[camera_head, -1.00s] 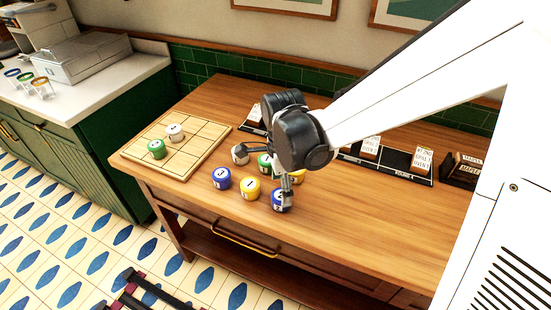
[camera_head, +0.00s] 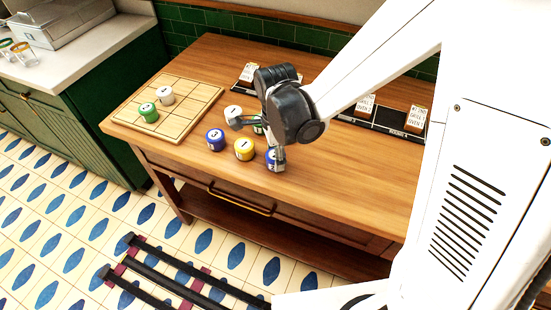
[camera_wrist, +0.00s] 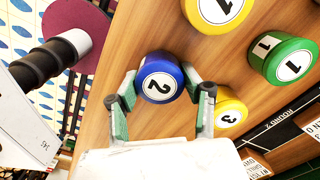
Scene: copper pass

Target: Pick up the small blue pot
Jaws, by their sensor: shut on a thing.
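A small blue pot marked 2 (camera_wrist: 161,78) sits between the two fingers of my gripper (camera_wrist: 167,86) in the wrist view. The fingers are shut on its sides. In the head view this blue pot (camera_head: 273,166) is at the front of the wooden table, partly covered by a finger of my gripper (camera_head: 277,154). I cannot tell whether it is clear of the tabletop. A second blue pot (camera_head: 215,139) stands to the left, beyond a yellow pot (camera_head: 244,150).
A white pot (camera_head: 233,111) and a partly hidden green pot stand close behind. A wooden grid board (camera_head: 195,110) at the left holds a green pot (camera_head: 149,112) and a white pot (camera_head: 166,95). Black card racks (camera_head: 387,138) line the back. The tabletop's right front is clear.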

